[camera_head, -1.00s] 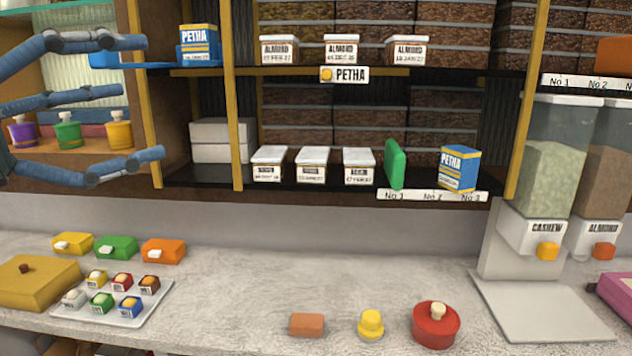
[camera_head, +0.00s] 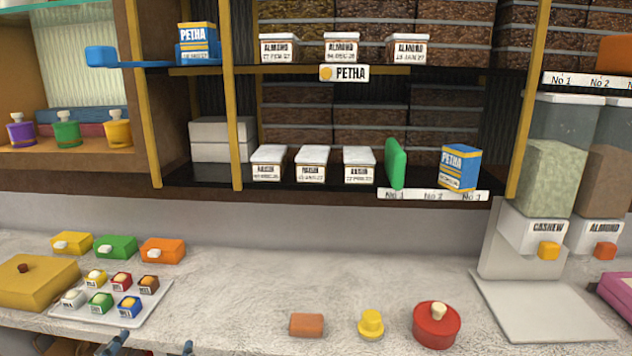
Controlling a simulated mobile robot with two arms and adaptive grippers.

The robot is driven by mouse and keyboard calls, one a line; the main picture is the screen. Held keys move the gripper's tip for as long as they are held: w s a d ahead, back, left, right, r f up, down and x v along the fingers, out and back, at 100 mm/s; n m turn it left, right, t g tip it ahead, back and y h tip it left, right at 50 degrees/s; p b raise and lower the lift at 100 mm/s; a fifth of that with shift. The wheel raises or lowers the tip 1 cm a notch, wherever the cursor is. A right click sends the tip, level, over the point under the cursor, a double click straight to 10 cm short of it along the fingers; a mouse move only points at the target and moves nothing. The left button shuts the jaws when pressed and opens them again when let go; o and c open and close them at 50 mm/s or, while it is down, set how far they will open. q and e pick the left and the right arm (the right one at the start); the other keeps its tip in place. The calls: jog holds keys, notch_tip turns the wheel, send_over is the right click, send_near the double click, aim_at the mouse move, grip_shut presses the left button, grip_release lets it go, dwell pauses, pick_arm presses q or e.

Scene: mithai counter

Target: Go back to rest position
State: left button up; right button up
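Only the tips of my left gripper (camera_head: 150,347) show, at the bottom edge below the white tray. Two dark blue fingertips stand well apart with nothing visible between them; the rest of the gripper is out of the picture. My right gripper is not in view. Another petha box (camera_head: 459,168) stands on the lower shelf, right of a green upright block (camera_head: 396,163).
The counter (camera_head: 240,285) holds a white tray (camera_head: 150,300) of small sweet boxes, a yellow box (camera_head: 35,285), an orange block (camera_head: 307,324), a yellow knob piece (camera_head: 371,324) and a red lidded pot (camera_head: 436,326). Dispensers (camera_head: 550,180) stand at right. The counter's middle is clear.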

pick_arm(q)
jog(key=s+d+f+n+g+h, duration=0.1)
jog(key=s+d+f+n+g, duration=0.2)
jog(key=s+f, duration=0.5)
jog(key=s+d+f+g+h, duration=0.1)
jog(key=s+d+f+g, duration=0.3)
jog(key=s+f, duration=0.35)
jog(key=s+d+f+n+g+h, duration=0.1)
jog(key=s+d+f+n+g, duration=0.2)
jog(key=s+f, duration=0.5)
notch_tip(320, 180, down, 24)
jog(key=s+m+g, duration=0.1)
jog(key=s+g, duration=0.1)
jog(key=s, duration=0.1)
jog(key=s+a+f+g, duration=0.1)
jog(key=s+a+f, duration=0.2)
jog(key=s+f, duration=1.3)
jog(key=shift+s+a+f, duration=0.2)
jog(key=shift+s+f, duration=0.15)
jog(key=shift+s, duration=0.15)
